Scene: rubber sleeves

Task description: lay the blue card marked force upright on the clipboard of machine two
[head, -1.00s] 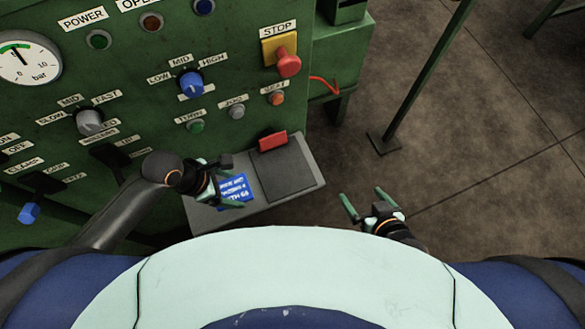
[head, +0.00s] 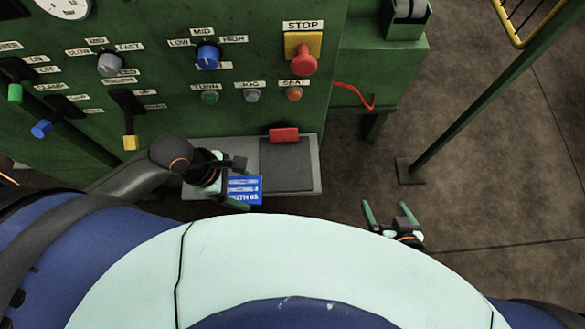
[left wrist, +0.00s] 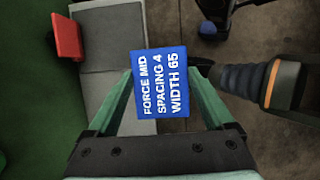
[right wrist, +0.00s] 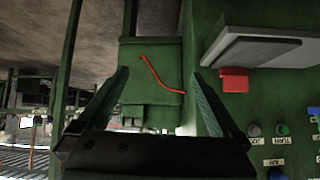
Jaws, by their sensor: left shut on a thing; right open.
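The blue card (head: 246,190) is in my left gripper (head: 240,184), at the front left of the clipboard. In the left wrist view the card (left wrist: 160,83) reads FORCE MID, SPACING 4, WIDTH 65, and sits between both fingertips. How high the card is above the shelf is hard to tell. My right gripper (head: 385,210) is open and empty, right of the clipboard over the floor.
The clipboard lies on a light grey shelf (head: 316,180) at the front of the green machine panel (head: 240,115). Knobs, levers and a red stop button (head: 304,60) stick out above it. A green post (head: 470,95) stands on the floor at right.

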